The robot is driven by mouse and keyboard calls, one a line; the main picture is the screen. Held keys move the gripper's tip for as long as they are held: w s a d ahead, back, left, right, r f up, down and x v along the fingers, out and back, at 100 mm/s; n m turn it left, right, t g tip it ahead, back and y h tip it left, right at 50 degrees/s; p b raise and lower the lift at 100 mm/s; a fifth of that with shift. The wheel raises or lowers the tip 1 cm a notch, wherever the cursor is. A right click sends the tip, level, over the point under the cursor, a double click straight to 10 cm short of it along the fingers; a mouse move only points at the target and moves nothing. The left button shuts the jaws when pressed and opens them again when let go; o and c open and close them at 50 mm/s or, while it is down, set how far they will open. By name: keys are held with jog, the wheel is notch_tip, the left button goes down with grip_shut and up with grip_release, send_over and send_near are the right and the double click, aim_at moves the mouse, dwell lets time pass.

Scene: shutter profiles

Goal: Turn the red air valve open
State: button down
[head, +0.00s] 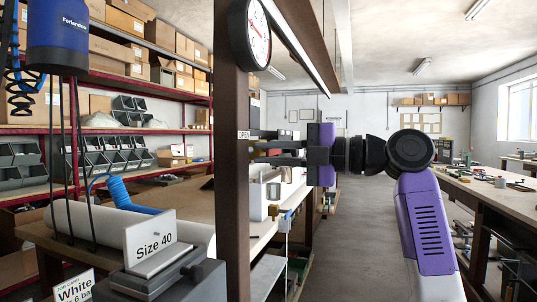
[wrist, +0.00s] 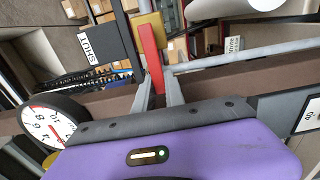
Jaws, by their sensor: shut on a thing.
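The red valve lever (wrist: 151,52) shows in the wrist view as a flat red bar running from a brass-coloured valve body (wrist: 148,26) toward my gripper. My gripper (wrist: 156,84) has its two grey fingers closed on the lever, one on each side. A dark plate marked SHUT (wrist: 86,42) is left of the lever in the wrist view. In the head view my gripper (head: 262,147) reaches sideways to the brown post (head: 231,200), level with a small OPEN label (head: 243,134). The lever is not clearly visible there.
A round gauge (head: 250,34) is fixed high on the post and also shows in the wrist view (wrist: 48,124). Shelves with boxes and bins line the left side. The floor aisle (head: 350,230) is clear.

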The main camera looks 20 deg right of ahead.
jog(key=shift+f, duration=0.1)
jog(key=c, duration=1.4)
grip_release()
jog(key=v, duration=0.8)
